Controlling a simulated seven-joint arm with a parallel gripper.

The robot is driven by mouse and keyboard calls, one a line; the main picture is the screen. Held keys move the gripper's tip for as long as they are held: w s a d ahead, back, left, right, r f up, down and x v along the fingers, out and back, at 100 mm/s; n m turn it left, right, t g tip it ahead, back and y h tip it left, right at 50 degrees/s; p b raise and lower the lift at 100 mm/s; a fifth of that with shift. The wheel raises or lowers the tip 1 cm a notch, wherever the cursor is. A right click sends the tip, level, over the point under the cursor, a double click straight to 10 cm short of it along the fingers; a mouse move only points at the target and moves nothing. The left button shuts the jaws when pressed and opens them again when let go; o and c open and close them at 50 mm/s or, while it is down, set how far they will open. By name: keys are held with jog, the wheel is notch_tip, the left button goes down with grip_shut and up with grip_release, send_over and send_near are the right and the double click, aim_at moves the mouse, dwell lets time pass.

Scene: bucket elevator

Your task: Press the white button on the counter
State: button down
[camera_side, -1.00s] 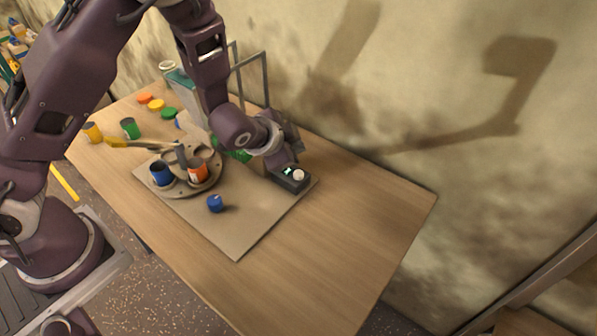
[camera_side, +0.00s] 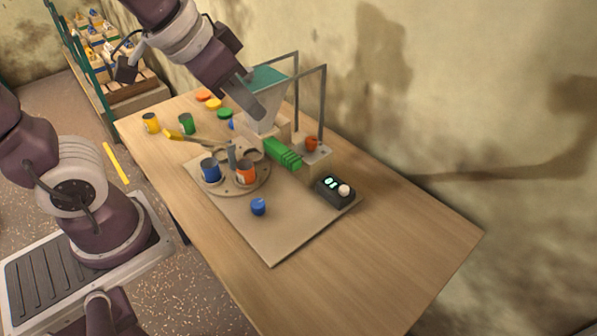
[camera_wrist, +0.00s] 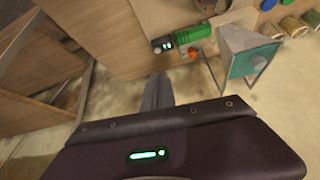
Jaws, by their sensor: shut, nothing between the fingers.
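The white button (camera_side: 344,190) is a small round knob on a dark box (camera_side: 331,194) with a lit green display, at the right side of the mat. In the wrist view the dark box (camera_wrist: 162,45) shows beyond the fingertips; the button is too small to tell there. My gripper (camera_side: 258,112) is shut and empty. It is raised and appears in front of the teal hopper in the side view, clear of the button. In the wrist view its fingers (camera_wrist: 157,84) are together and touch nothing.
The hopper (camera_side: 265,85), tall grey frame posts (camera_side: 322,100) and a green ribbed part (camera_side: 283,154) stand behind the box. A round tray (camera_side: 240,184) holds cups. A blue item (camera_side: 258,206) lies on the mat. The table's right front is clear.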

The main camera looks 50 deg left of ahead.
jog(key=s+a+r+n, duration=0.1)
jog(key=s, duration=1)
jog(key=shift+g+y, duration=0.3)
jog(key=shift+w+r, duration=0.1)
jog(key=shift+r, duration=0.05)
dwell(1.6)
